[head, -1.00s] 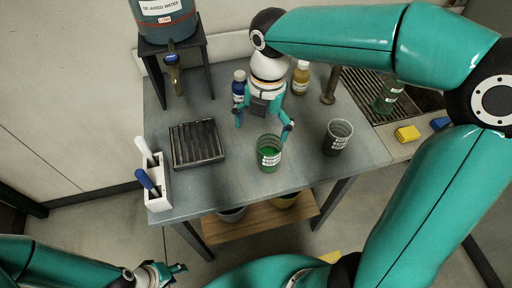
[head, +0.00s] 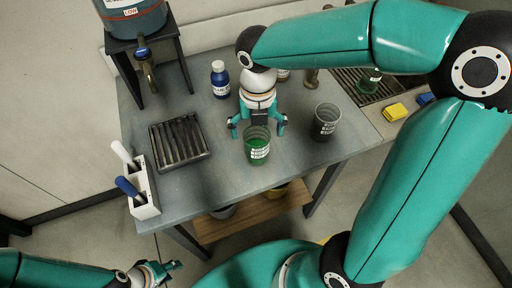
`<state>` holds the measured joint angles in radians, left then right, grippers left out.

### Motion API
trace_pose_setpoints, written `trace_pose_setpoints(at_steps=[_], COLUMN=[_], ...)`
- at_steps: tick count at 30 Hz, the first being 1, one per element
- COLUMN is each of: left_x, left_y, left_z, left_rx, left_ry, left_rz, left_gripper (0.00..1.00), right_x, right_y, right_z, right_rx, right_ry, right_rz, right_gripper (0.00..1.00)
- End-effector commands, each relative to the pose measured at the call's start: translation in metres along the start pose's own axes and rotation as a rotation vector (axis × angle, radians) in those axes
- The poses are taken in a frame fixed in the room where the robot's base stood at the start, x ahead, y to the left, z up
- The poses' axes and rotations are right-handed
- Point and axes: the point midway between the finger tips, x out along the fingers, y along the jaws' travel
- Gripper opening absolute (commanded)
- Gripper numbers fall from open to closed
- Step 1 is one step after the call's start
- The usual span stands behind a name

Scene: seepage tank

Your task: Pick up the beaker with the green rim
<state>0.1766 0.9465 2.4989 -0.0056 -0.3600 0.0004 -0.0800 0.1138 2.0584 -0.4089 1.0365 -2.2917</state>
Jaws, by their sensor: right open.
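The beaker with the green rim (head: 257,149) stands upright on the grey table (head: 215,185), with green contents and a white label. My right gripper (head: 257,130) is open at the beaker's far side, its two fingers spread to the left and right of it. I cannot tell whether either finger touches the glass. My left gripper (head: 165,270) is low at the bottom left, in front of the table and away from the beaker; its fingers look apart.
A dark grey beaker (head: 325,122) stands close on the right. A blue-labelled bottle (head: 220,80) is behind left. A ribbed black tray (head: 179,142) and a white holder with two handles (head: 145,203) stand left. A tank on a stand (head: 132,20) is at the back left. The table front is clear.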

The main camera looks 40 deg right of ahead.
Motion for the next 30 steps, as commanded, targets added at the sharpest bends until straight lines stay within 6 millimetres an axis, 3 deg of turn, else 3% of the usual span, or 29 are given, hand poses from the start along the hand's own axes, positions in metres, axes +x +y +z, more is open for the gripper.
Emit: trace_pose_setpoints(at_steps=[12, 21, 30], left_x=[-0.003, -0.003, -0.003], left_y=[0.001, 0.001, 0.001], left_z=[0.000, 0.000, 0.000], left_rx=[0.000, 0.000, 0.000], left_ry=[0.000, 0.000, 0.000], left_rz=[0.000, 0.000, 0.000], left_gripper=[0.40, 0.40, 0.40], right_x=[0.047, 0.053, 0.052], right_y=[0.001, 0.002, 0.002], right_z=[0.003, 0.003, 0.003], right_rx=[0.000, -0.001, -0.001], right_ry=[0.004, 0.001, 0.001], right_rz=[-0.002, 0.000, 0.001], right_gripper=[0.95, 0.95, 0.46])
